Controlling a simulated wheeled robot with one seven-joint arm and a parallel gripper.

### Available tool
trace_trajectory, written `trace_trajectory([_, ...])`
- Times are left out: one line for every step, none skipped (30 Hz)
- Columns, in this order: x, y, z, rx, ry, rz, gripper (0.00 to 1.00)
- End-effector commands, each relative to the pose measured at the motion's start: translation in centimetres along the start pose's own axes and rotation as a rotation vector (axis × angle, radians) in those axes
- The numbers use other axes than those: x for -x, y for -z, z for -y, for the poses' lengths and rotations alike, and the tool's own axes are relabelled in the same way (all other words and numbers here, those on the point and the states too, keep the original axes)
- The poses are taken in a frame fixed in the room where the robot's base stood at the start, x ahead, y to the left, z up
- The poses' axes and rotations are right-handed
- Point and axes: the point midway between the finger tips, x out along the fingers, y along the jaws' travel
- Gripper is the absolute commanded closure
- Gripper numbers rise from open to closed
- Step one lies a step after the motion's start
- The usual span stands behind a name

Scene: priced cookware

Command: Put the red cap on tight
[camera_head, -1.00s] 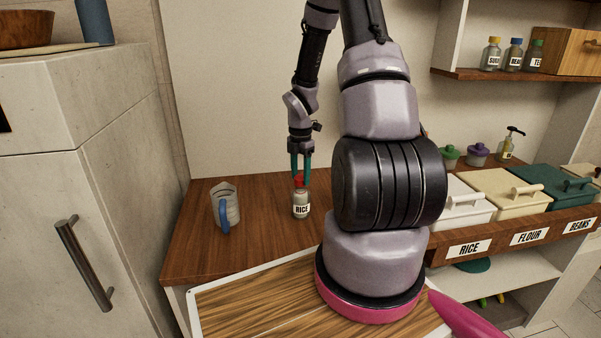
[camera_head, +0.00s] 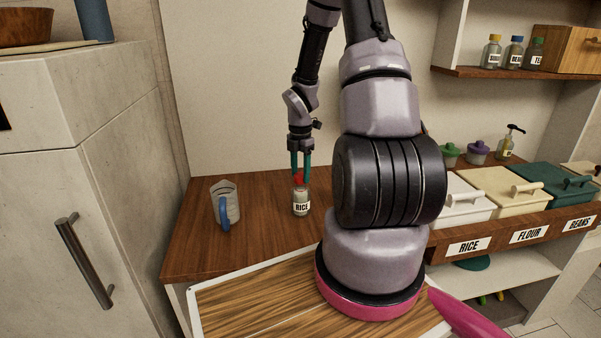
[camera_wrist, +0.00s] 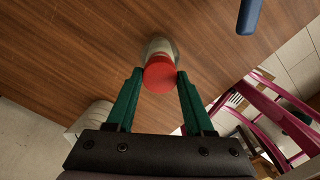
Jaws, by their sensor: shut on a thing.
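A small clear jar labelled RICE (camera_head: 301,206) stands upright on the brown wooden counter. The red cap (camera_head: 299,180) is at its mouth, seen from above in the wrist view (camera_wrist: 160,74) with the jar's pale body (camera_wrist: 160,45) behind it. My gripper (camera_wrist: 160,76) comes down from above, its two green fingers shut on the cap's sides. In the head view the cap shows between the fingertips and looks a little slanted. Whether it is seated level on the rim is too small to tell.
A clear jug with a blue handle (camera_head: 225,206) stands left of the jar. Lidded white, cream and green bins (camera_head: 518,190) stand at right behind my arm. Small bottles (camera_head: 515,54) sit on the upper shelf.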

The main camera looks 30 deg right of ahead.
Motion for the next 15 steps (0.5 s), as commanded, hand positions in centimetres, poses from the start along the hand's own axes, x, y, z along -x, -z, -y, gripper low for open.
trace_trajectory([-0.01, -0.02, 0.02, 0.0, 0.0, 0.0, 1.0])
trace_trajectory([-0.01, -0.02, 0.02, 0.0, 0.0, 0.0, 1.0])
trace_trajectory([-0.01, -0.01, 0.01, 0.0, 0.0, 0.0, 1.0])
trace_trajectory([-0.01, -0.01, 0.02, 0.0, 0.0, 0.0, 1.0])
trace_trajectory([-0.01, -0.01, 0.01, 0.0, 0.0, 0.0, 1.0])
trace_trajectory([-0.03, -0.01, 0.01, 0.0, 0.0, 0.0, 1.0])
trace_trajectory([-0.05, -0.01, 0.01, 0.0, 0.0, 0.0, 1.0])
trace_trajectory([-0.08, -0.01, 0.02, 0.0, 0.0, 0.0, 1.0])
trace_trajectory([-0.12, -0.01, 0.02, 0.0, 0.001, 0.0, 1.0])
trace_trajectory([-0.17, -0.01, 0.02, 0.0, 0.001, 0.0, 1.0])
trace_trajectory([-0.22, -0.01, 0.02, 0.0, 0.001, 0.0, 1.0])
trace_trajectory([-0.29, -0.01, 0.02, 0.0, 0.001, 0.0, 1.0])
trace_trajectory([-0.35, -0.01, 0.02, 0.0, 0.001, 0.0, 1.0])
trace_trajectory([-0.41, -0.01, 0.02, 0.0, 0.001, 0.0, 1.0])
trace_trajectory([-0.49, -0.01, 0.02, 0.0, 0.001, 0.0, 1.0])
